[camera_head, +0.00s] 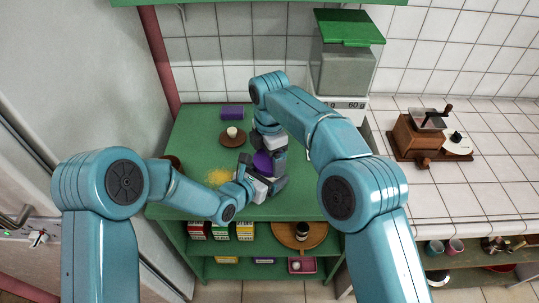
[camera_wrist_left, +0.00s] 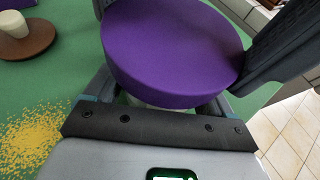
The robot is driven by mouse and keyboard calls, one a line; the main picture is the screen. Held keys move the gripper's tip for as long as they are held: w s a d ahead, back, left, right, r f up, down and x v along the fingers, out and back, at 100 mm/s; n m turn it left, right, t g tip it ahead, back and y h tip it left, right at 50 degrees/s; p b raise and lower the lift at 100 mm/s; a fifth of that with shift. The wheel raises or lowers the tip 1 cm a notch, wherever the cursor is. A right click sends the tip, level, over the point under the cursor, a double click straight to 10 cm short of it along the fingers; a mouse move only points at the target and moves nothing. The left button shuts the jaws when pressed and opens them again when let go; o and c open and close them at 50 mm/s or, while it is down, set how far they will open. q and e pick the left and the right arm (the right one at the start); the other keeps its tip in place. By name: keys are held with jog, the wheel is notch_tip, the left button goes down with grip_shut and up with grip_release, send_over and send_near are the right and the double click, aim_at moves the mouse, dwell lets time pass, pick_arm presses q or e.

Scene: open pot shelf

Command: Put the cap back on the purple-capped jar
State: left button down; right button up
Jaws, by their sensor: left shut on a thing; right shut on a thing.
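The purple cap (camera_head: 262,163) shows between my two grippers in the head view and fills the top of the left wrist view (camera_wrist_left: 172,50). A pale strip of the jar (camera_wrist_left: 150,103) shows just under it; the rest of the jar is hidden. My left gripper (camera_head: 262,178) is shut on the jar, below the cap. My right gripper (camera_head: 272,156) comes in from the back, shut at the cap; its fingertips are partly hidden. The cap is over the jar, but I cannot tell whether it is seated.
On the green shelf top (camera_head: 195,140) are a purple cylinder (camera_head: 232,112), a brown dish (camera_head: 233,141) with a cream piece, and yellow grains (camera_head: 217,177). A scale with a green-lidded bin (camera_head: 343,70) stands behind right. A coffee grinder (camera_head: 420,135) is on the tiled counter.

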jog(key=o, duration=0.9)
jog(key=shift+c, duration=0.2)
jog(key=shift+r, duration=0.1)
notch_tip(320, 180, up, 4)
jog(key=shift+r, duration=0.15)
